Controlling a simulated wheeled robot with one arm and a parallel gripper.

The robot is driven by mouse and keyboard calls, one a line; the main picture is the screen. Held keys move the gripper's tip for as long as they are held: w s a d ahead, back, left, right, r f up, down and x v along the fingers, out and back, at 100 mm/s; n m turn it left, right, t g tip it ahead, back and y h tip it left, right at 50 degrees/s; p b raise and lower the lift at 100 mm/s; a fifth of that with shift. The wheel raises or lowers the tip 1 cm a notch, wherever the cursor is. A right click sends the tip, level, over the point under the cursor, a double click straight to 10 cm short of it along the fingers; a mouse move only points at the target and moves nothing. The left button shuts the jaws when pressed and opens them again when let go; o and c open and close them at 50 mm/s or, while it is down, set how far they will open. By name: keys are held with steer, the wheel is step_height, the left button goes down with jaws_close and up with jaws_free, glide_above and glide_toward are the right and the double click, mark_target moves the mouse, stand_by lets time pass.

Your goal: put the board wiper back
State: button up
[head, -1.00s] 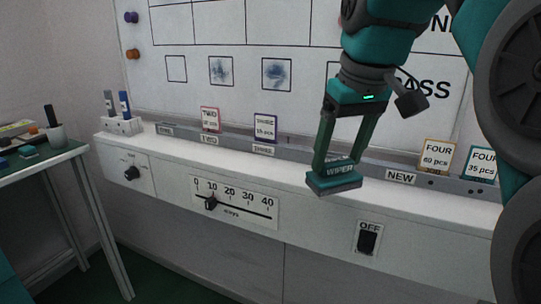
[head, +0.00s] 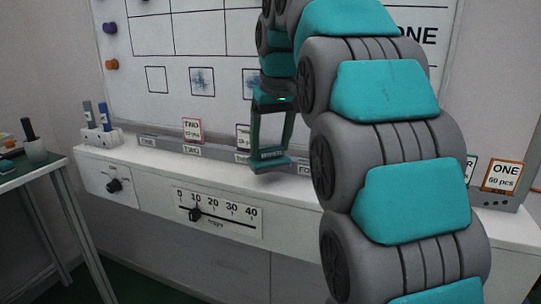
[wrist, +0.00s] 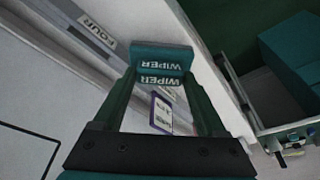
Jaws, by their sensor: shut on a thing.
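The board wiper (head: 270,165) is a teal block marked WIPER with a darker base. My gripper (head: 268,152) is shut on it and holds it up in front of the ledge below the whiteboard. In the wrist view the wiper (wrist: 162,60) sits between the fingertips of my gripper (wrist: 162,78), apparently above the ledge. The whiteboard (head: 222,20) has one clear outlined square and a smudged square (head: 202,81). Another smudged square (head: 250,82) is partly covered by my arm. My arm hides much of the ledge's middle right.
A side table (head: 40,170) is at the far left. A slider scale (head: 217,212) is on the front panel.

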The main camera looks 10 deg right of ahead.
mark_target(272, 150)
steer(key=shift+s+f, duration=0.1)
steer(key=shift+f, duration=1.6)
steer(key=o, duration=1.2)
steer(key=shift+f, duration=0.1)
steer(key=shift+o, duration=0.2)
